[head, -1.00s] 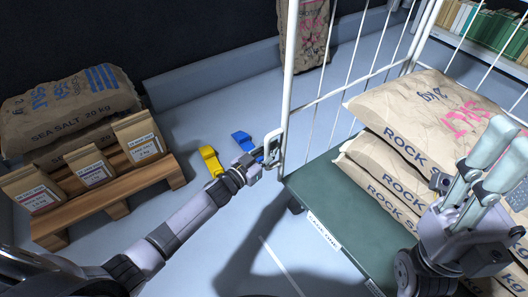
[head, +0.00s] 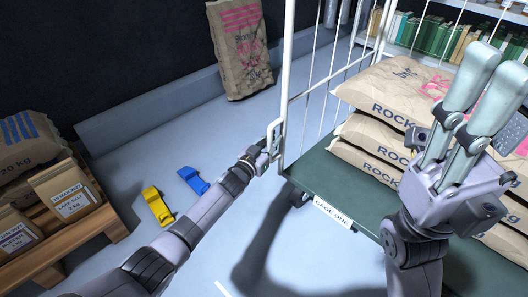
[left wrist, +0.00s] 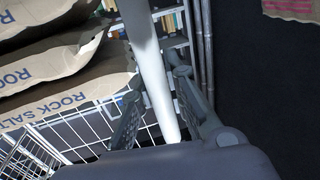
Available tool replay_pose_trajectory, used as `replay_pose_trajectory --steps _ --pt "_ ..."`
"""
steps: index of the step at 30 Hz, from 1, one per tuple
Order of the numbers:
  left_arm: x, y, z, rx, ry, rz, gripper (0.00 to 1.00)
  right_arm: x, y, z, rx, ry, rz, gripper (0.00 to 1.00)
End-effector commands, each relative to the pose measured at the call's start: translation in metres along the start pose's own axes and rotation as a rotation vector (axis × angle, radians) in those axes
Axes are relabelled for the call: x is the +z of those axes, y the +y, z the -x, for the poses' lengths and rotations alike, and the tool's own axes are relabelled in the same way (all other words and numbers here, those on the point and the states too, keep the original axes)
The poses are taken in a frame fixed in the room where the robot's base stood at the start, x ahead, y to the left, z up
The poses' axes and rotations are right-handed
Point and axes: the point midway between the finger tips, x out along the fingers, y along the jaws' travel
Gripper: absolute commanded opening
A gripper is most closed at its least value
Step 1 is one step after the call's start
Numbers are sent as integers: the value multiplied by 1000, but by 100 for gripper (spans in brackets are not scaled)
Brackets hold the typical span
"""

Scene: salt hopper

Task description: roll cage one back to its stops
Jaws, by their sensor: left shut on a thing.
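Cage one (head: 287,85) is a white wire roll cage with a green deck and a "CAGE ONE" label (head: 333,214). Several brown rock salt sacks (head: 376,134) lie stacked on it. My left gripper (head: 272,143) is shut on the cage's near left upright, at a small bracket; the left wrist view shows the pale post (left wrist: 149,65) between its fingers. A yellow stop (head: 157,205) and a blue stop (head: 192,180) lie on the floor left of the cage, apart from it. My right gripper (head: 492,72) is raised before the sacks, fingers apart and empty.
A wooden pallet (head: 85,232) with salt bags stands at the left. A tall sack (head: 240,48) leans on the dark back wall beside a low grey kerb (head: 160,105). Shelves with books (head: 430,38) stand behind the cage. Floor between stops and cage is bare.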

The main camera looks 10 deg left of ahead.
Motion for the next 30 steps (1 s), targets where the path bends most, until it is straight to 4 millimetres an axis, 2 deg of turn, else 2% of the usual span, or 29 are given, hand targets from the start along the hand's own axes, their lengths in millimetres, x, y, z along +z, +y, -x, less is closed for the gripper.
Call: replay_pose_trajectory --steps 1,14,15,24,30 --pt "5 11 -3 16 0 2 0 -1 0 0 -2 7 1 40" --pt "5 12 -7 15 -4 3 0 -1 -1 -3 -5 13 1 40" --pt "5 12 -7 15 -4 3 12 -1 -1 -3 -5 13 1 40" --pt "4 9 -7 11 -4 2 32 -1 -1 -2 -5 12 1 40" --pt "3 6 -7 7 -4 2 35 -1 -1 -2 -5 12 1 40"
